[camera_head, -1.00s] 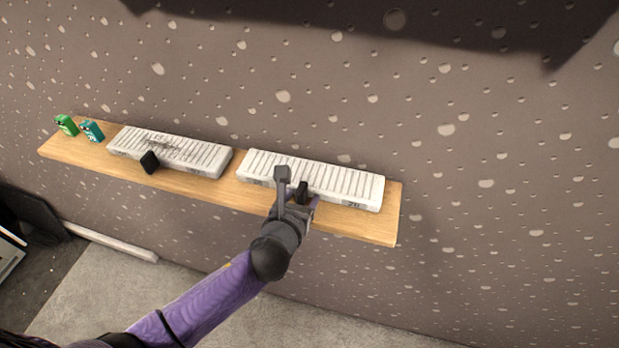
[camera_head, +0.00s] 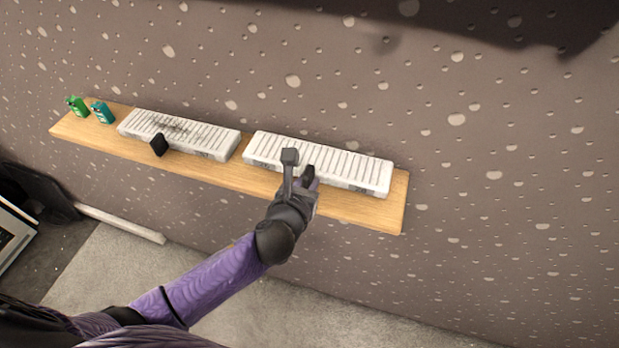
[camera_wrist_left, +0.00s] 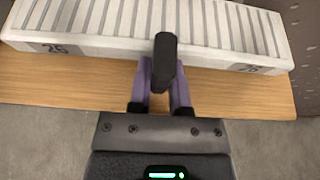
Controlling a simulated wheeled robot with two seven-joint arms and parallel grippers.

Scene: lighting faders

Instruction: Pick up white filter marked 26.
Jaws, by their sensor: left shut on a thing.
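The white filter marked 26 (camera_head: 340,164) is a long, ribbed white block on the right part of the wooden shelf. It also shows across the top of the left wrist view (camera_wrist_left: 210,27), with a "26" label at each end of its front face. A black handle (camera_wrist_left: 165,62) stands at the middle of its front. My left gripper (camera_wrist_left: 163,85) is in front of the filter, with its purple fingers shut on this handle. The handle partly hides the filter's front. I cannot tell whether the filter is lifted off the shelf. My right gripper is not in view.
A second ribbed white filter (camera_head: 190,131), with dark smudges and a black handle (camera_head: 158,145), lies left on the shelf (camera_head: 385,216). A green item (camera_head: 77,106) and a teal item (camera_head: 102,112) stand at the shelf's left end. The spotted wall (camera_head: 520,180) is close behind.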

